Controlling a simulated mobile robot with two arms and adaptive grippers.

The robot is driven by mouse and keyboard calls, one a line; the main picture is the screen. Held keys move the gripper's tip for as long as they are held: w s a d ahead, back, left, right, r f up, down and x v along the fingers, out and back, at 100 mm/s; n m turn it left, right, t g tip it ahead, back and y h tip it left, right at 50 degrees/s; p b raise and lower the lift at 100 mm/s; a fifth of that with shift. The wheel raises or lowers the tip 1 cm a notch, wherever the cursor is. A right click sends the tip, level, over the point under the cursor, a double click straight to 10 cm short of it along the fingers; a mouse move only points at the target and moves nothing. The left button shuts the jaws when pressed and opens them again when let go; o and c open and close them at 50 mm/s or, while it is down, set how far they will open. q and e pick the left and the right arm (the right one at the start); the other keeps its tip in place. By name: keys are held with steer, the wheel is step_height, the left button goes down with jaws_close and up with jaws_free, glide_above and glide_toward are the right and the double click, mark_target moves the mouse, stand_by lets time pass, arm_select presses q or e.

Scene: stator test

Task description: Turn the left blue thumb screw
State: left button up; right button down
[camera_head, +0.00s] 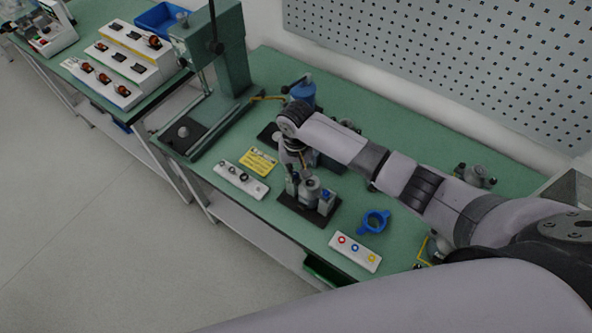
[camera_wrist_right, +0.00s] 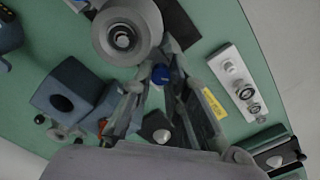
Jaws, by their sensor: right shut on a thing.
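The fixture on a black base (camera_head: 309,206) stands near the front of the green table, with a grey round part (camera_head: 310,188) in its middle. A blue thumb screw (camera_head: 326,196) shows at its right side. My right gripper (camera_head: 296,172) reaches down at the fixture's left side and hides most of that side in the head view. In the right wrist view, the gripper's fingers (camera_wrist_right: 158,86) close in around a blue thumb screw (camera_wrist_right: 160,74), next to the grey round part (camera_wrist_right: 123,33). My left gripper is not in view.
A white panel with dark knobs (camera_head: 240,181) and a yellow label (camera_head: 258,161) lie to the left. A blue ring (camera_head: 373,222) and a white button panel (camera_head: 354,251) lie to the right. A green press (camera_head: 222,60) stands at the back left.

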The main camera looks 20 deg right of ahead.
steer(key=c, duration=1.5)
jaws_free()
steer(key=shift+c, duration=0.2)
